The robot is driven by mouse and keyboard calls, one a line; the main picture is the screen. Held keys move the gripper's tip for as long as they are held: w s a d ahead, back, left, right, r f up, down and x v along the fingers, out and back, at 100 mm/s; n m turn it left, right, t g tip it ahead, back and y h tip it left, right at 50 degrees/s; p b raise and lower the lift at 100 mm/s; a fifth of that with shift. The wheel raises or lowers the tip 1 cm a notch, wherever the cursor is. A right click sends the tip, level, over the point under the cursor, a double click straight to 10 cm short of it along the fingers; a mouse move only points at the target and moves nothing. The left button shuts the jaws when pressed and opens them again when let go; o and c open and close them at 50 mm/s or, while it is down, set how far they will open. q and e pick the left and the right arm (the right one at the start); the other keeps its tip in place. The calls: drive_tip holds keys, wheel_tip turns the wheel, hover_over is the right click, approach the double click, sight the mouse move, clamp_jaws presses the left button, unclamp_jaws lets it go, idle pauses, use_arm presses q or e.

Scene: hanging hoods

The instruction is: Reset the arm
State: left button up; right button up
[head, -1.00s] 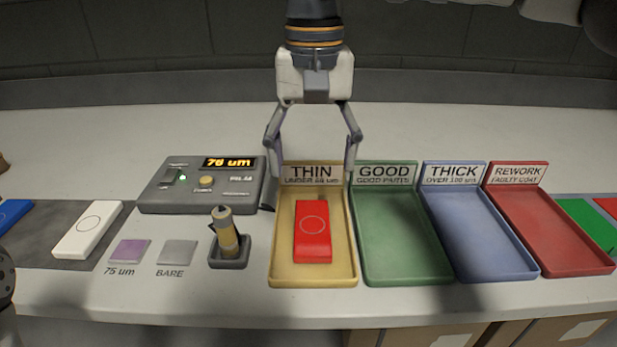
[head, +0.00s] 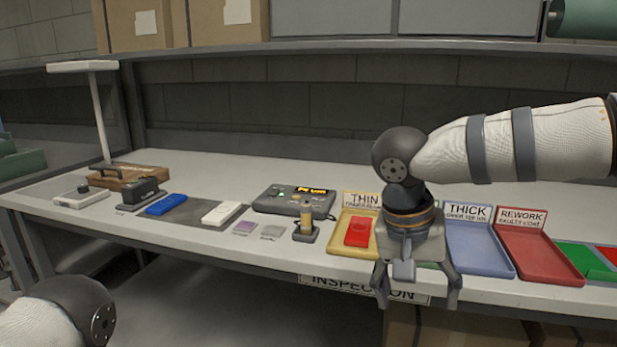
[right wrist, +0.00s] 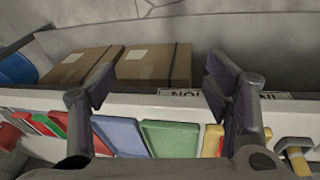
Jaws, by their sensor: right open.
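My right gripper (head: 418,298) is open and empty. It hangs in front of the bench's front edge and hides most of the green GOOD tray (head: 432,265) in the head view. In the right wrist view its two fingers (right wrist: 160,88) stand wide apart with nothing between them. A red part (head: 357,231) lies in the yellow THIN tray (head: 340,246), apart from the gripper. Part of my left arm shows at the lower left of the head view, but its gripper does not show.
The blue THICK tray (head: 480,262) and red REWORK tray (head: 540,268) stand right of the gripper. The gauge (head: 293,201), a probe in its holder (head: 306,220), a white part (head: 222,213) and a blue part (head: 166,205) are to the left. Cardboard boxes (right wrist: 150,65) sit below the bench.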

drive_tip(key=s+d+f+n+t+h, duration=0.1)
drive_tip(key=d+f+t, duration=0.15)
drive_tip(key=f, duration=0.85)
drive_tip(key=s+d+f+n+t+h, duration=0.1)
drive_tip(key=d+f, duration=0.2)
drive_tip(key=f, duration=0.7)
drive_tip(key=s+f+n+g+y, duration=0.1)
drive_tip(key=s+f+g+y, duration=0.1)
drive_tip(key=s+f, duration=0.6)
drive_tip(key=s+f+n+g+y, duration=0.15)
drive_tip(key=s+f, duration=0.25)
drive_tip(key=s, duration=0.9)
use_arm(q)
drive_tip(key=shift+w+r, duration=0.1)
drive_tip(key=shift+w, duration=0.9)
use_arm(e)
drive_tip(key=s+r+g+y, duration=0.1)
drive_tip(key=s+g, duration=0.3)
drive_tip(key=s, duration=1)
drive_tip(key=shift+s+d+r, duration=0.2)
drive_tip(key=shift+d+r, duration=0.15)
drive_tip(key=shift+d, duration=0.1)
